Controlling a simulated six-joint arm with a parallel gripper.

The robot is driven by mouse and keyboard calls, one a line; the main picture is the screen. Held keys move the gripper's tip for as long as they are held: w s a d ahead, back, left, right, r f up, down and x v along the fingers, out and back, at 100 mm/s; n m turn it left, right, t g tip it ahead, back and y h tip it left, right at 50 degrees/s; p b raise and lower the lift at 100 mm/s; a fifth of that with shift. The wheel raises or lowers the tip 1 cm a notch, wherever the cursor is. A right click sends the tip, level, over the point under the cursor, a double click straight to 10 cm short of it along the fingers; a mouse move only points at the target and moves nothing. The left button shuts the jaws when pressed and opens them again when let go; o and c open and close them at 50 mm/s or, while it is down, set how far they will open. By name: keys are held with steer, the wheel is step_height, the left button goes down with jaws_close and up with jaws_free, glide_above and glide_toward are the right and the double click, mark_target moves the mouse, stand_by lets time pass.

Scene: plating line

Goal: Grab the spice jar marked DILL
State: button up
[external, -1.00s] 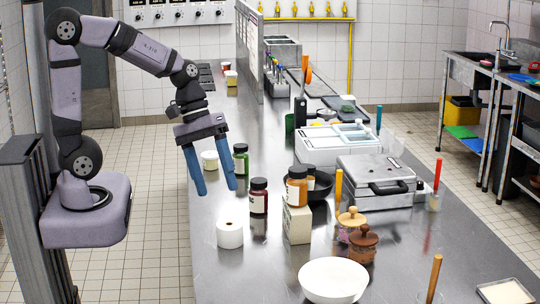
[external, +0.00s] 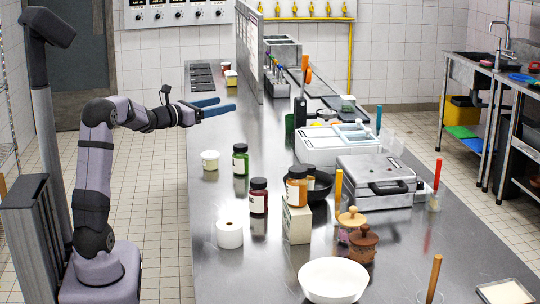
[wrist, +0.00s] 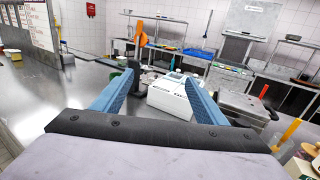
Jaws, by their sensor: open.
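Several dark-capped spice jars stand on the steel counter in the external view: a green jar (external: 240,160), a dark red jar (external: 258,197), and an orange jar (external: 297,188) on a beige box. Another dark-capped jar (external: 310,171) is partly hidden behind the orange one. Their labels are too small to read, so I cannot tell which is DILL. My gripper (external: 228,104) is open and empty, raised above the counter, higher in the picture than the green jar. Its two blue fingers point roughly level to the right. The wrist view shows my open gripper (wrist: 157,77) with nothing between the fingers.
A white tub (external: 210,160), paper roll (external: 230,234), beige box (external: 297,222), wooden-lidded jars (external: 362,244) and white bowl (external: 333,281) surround the jars. A dark bowl (external: 321,187) and metal press (external: 375,182) are to the right. The counter's near left is clear.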

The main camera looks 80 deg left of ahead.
mark_target(234, 158)
steer(key=f, duration=1.9)
steer(key=shift+w+d, duration=0.3)
steer(key=shift+d, duration=0.05)
steer(key=shift+p+x, duration=1.45)
steer(key=shift+x, duration=2.25)
steer(key=shift+f, duration=0.1)
steer(key=c, duration=1.3)
